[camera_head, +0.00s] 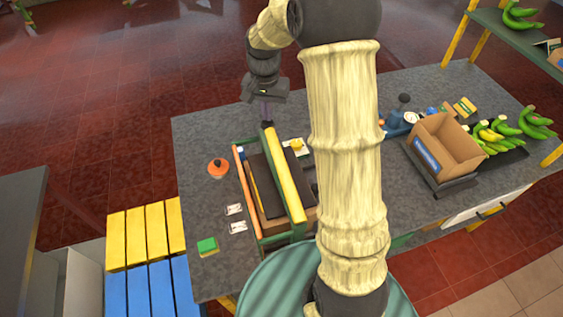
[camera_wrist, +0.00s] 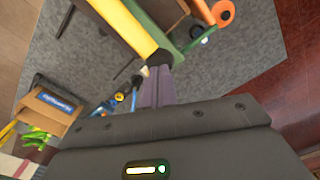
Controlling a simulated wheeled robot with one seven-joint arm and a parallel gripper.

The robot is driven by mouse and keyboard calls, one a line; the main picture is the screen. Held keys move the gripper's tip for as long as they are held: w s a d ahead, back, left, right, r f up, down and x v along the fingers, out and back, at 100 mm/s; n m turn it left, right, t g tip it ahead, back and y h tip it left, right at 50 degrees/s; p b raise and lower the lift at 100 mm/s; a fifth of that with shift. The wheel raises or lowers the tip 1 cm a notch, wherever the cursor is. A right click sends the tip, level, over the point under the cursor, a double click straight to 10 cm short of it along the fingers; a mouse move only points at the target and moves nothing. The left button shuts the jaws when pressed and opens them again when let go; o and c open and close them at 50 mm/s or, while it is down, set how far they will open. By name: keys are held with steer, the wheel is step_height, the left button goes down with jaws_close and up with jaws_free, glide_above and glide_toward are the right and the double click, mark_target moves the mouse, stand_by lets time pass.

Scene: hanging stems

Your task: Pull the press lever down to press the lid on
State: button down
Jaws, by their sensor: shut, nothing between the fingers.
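The press is a frame with green posts and an orange side bar (camera_head: 244,190) on the grey table. A long yellow bar (camera_head: 284,180), which looks like the press lever, slants across its top; in the wrist view the yellow bar (camera_wrist: 125,25) ends in a black tip (camera_wrist: 160,57). A dark flat panel, perhaps the lid, (camera_head: 262,187) lies beneath, over a brown box partly hidden by the bars and my arm. My gripper (camera_head: 267,122) is shut and empty, pointing down at the bar's far end. Its purple fingers (camera_wrist: 158,72) are right by the black tip; contact is unclear.
An open cardboard box (camera_head: 440,150) and green bananas (camera_head: 500,135) are at the table's right. A round orange object (camera_head: 217,168), small white cards (camera_head: 236,227) and a green block (camera_head: 207,246) lie left of the press. My arm hides the table's middle.

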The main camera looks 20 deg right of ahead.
mark_target(268, 128)
steer(key=shift+f+b, duration=1.5)
steer(key=shift+f, duration=1.7)
stand_by(4.8)
